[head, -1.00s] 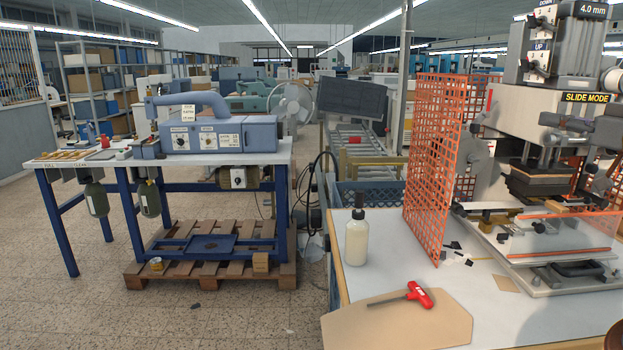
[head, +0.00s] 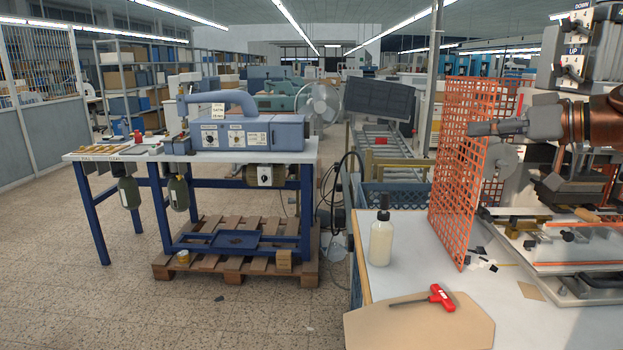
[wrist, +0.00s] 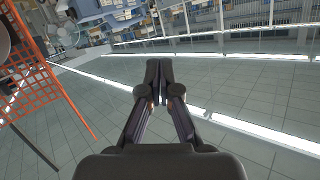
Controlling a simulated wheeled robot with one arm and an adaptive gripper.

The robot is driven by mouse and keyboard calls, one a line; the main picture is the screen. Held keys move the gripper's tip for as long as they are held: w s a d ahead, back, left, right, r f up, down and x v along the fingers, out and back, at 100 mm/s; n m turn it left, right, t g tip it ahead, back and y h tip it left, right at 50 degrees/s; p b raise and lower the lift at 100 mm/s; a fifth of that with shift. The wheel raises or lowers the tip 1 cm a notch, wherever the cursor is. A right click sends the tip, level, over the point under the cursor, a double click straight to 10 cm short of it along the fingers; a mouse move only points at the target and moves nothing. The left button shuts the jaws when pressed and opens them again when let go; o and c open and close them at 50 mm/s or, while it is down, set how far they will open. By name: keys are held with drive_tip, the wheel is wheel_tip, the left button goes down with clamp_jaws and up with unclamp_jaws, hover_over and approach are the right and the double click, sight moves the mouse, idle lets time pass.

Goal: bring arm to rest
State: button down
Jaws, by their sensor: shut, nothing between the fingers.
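My gripper (head: 484,129) shows at the right in the head view, at the end of my copper-coloured arm. It points left, in front of the orange mesh guard (head: 462,170) and the stamping press (head: 590,60). In the wrist view my gripper (wrist: 159,68) has its dark fingertips together with nothing between them.
The white worktable (head: 400,283) carries a bottle (head: 381,238), a red-handled hex key (head: 441,297) on a tan board (head: 420,328), and small dark pieces. A blue-legged bench (head: 93,215) with a blue machine (head: 250,133) stands left. Open floor lies at the left front.

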drive_tip(key=s+a+f+m+g+h+p, duration=0.1)
drive_tip(key=s+a+f+g+h, duration=0.1)
drive_tip(key=s+a+f+g, duration=0.5)
drive_tip(key=s+a+f+h, duration=0.2)
drive_tip(key=s+a+f, duration=0.5)
drive_tip(key=a, duration=0.6)
drive_tip(key=s+d+f+m+g+h, duration=0.2)
drive_tip(key=s+d+f+h, duration=0.1)
drive_tip(key=s+f, duration=0.8)
drive_tip(key=s+d+f+m+g+h+p, duration=0.1)
drive_tip(key=s+d+f+m+g+h, duration=0.2)
drive_tip(key=s+f, duration=0.8)
drive_tip(key=shift+s+d+f+m+h+p, duration=0.3)
drive_tip(key=shift+d+f+h, duration=0.2)
drive_tip(key=shift+d, duration=0.15)
drive_tip(key=shift+w, duration=0.1)
